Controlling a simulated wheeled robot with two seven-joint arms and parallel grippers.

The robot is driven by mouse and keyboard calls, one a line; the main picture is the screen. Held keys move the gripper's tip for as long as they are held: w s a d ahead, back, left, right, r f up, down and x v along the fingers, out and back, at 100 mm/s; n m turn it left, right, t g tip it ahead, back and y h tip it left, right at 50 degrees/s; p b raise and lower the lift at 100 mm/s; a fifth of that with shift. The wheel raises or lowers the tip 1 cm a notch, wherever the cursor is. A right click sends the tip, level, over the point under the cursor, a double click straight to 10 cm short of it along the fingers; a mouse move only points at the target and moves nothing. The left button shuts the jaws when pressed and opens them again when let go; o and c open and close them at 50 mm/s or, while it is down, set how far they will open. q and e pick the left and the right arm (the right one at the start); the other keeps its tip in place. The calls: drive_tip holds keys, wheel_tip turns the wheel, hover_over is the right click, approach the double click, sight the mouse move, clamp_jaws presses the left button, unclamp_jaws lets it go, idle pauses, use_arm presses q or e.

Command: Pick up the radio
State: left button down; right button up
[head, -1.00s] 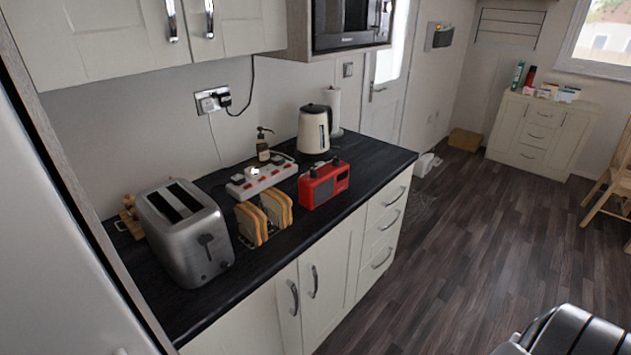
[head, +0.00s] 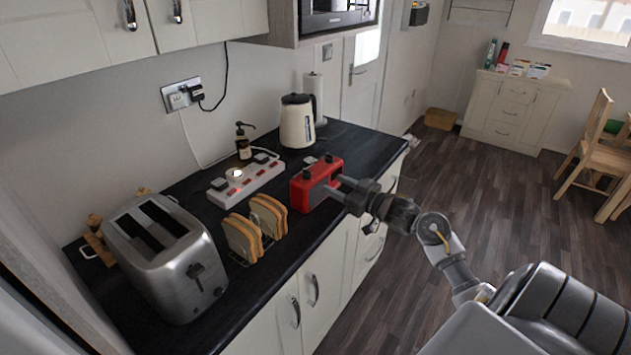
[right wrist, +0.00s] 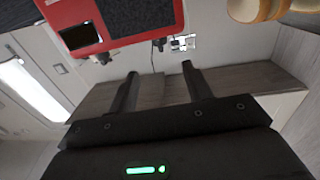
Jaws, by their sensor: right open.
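The red radio (head: 309,186) stands on the dark counter, between the toast rack and the kettle. In the right wrist view the radio (right wrist: 100,22) fills the upper left, with its dark speaker panel and small display showing. My right gripper (head: 336,187) reaches in from the right, close in front of the radio. In the right wrist view my right gripper (right wrist: 160,82) has its two fingers apart with nothing between them. The radio lies beyond the fingertips there; I cannot tell whether they touch it. My left gripper is not in view.
The toast rack (head: 243,238) stands just left of the radio, with the steel toaster (head: 165,262) further left. A white power strip (head: 243,182) lies behind it. The kettle (head: 297,122) stands at the back. The floor right of the counter is clear.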

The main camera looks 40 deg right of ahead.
sight(310, 173)
drive_tip(key=x, duration=0.2)
drive_tip(key=p+x, duration=0.1)
drive_tip(key=x, duration=0.2)
drive_tip(key=shift+w+a, duration=0.15)
drive_tip(key=shift+a, duration=0.15)
drive_tip(key=shift+w, duration=0.25)
drive_tip(key=shift+s, duration=0.1)
drive_tip(key=p+x, duration=0.2)
drive_tip(key=x, duration=0.3)
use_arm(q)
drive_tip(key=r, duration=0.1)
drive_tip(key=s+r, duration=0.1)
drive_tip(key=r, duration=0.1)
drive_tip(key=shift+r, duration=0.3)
use_arm(e)
drive_tip(key=shift+d, duration=0.1)
clamp_jaws()
